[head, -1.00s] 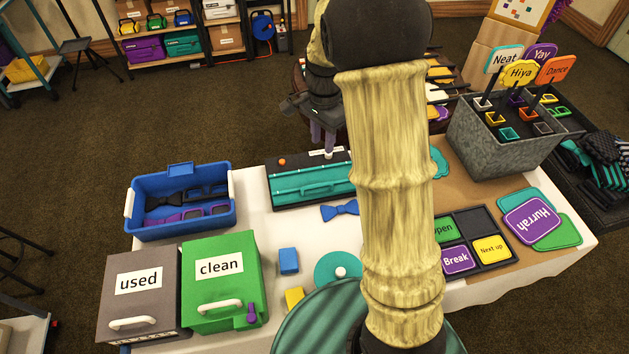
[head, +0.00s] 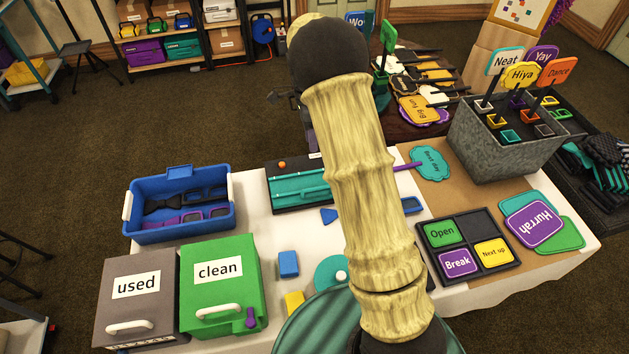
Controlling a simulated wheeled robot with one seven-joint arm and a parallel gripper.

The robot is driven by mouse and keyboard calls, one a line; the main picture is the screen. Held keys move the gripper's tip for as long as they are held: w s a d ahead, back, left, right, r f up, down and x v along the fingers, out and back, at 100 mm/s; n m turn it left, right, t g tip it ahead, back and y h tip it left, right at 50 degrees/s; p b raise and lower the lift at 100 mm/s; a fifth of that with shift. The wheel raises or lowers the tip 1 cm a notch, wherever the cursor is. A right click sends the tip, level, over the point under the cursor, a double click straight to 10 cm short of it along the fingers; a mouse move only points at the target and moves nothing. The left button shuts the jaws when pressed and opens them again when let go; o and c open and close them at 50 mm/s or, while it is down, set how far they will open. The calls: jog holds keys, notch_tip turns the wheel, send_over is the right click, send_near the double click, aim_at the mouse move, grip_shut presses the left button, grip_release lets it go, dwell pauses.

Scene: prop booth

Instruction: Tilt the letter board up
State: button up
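A teal panel with ridges and a handle-like bar lies in a black frame on the white table; I take it as the letter board (head: 298,187). It appears flat, and my arm hides its right end. An orange knob (head: 282,165) sits at its back left. My gripper (head: 309,140) is mostly hidden behind my arm, just beyond the board's back edge. Only a little of a finger shows, so I cannot tell whether it is open or touches the board.
A blue bin (head: 180,230), a grey "used" box (head: 137,300) and a green "clean" box (head: 222,310) stand at left.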

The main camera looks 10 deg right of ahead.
aim_at(315, 188)
jog(key=s+f, duration=0.1)
jog(key=f, duration=0.4)
jog(key=s+f, duration=0.1)
jog(key=f, duration=0.4)
jog(key=s+f+p, duration=0.1)
jog(key=f, duration=0.4)
jog(key=shift+s, duration=0.15)
jog(key=shift+c, duration=0.3)
grip_shut()
jog(key=shift+d, duration=0.15)
jog(key=shift+r, duration=0.1)
